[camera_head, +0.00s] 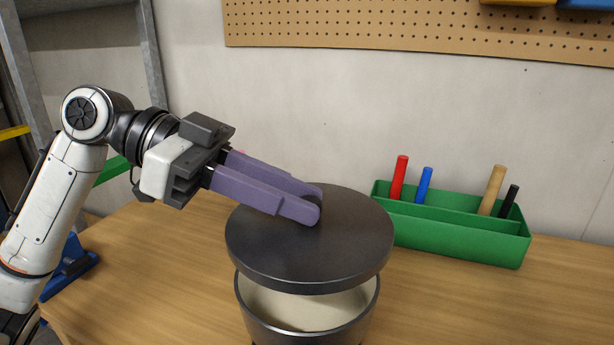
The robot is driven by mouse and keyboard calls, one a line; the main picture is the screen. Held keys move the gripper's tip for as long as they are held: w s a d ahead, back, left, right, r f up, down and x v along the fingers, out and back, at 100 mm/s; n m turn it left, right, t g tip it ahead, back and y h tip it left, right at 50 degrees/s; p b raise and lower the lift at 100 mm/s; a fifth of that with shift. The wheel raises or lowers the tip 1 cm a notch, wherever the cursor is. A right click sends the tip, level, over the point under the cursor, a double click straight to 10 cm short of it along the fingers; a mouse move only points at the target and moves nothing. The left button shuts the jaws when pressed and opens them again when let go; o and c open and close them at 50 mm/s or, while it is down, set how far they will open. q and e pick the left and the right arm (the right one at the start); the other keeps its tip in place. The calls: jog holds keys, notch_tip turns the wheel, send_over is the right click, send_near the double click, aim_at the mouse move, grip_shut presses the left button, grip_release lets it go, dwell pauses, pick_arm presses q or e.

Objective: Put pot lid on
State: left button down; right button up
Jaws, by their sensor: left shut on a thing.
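A dark round pot lid (330,252) hangs tilted slightly above a dark pot (310,328) with a pale inside. A gap shows between the lid and the pot's front rim; the back rim is hidden under the lid. My left gripper (312,208), with purple fingers, reaches in from the left and is shut at the middle of the lid's top. The fingers hide whatever handle they hold. My right gripper does not show.
A green organizer (460,238) with red, blue, tan and black rods stands behind on the right of the wooden table (440,310). A pegboard (420,28) hangs on the wall. A blue object (72,268) lies at the table's left edge. The table's right front is clear.

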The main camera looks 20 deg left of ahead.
aim_at(271, 221)
pick_arm(q)
jog(key=shift+s+r, duration=0.1)
jog(key=shift+s, duration=0.25)
jog(key=shift+a, duration=0.1)
notch_tip(271, 221, down, 3)
jog(key=shift+r+b, duration=0.15)
jog(key=shift+b, duration=0.65)
jog(key=shift+w+f+b, duration=0.1)
jog(key=shift+f+b, duration=0.4)
jog(key=shift+f, duration=0.25)
jog(key=shift+f+b, duration=0.3)
jog(key=shift+f, duration=0.15)
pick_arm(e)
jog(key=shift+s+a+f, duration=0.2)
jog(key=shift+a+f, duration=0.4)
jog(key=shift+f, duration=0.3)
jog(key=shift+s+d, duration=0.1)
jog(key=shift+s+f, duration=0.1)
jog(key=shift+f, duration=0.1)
pick_arm(q)
jog(key=shift+p, duration=0.4)
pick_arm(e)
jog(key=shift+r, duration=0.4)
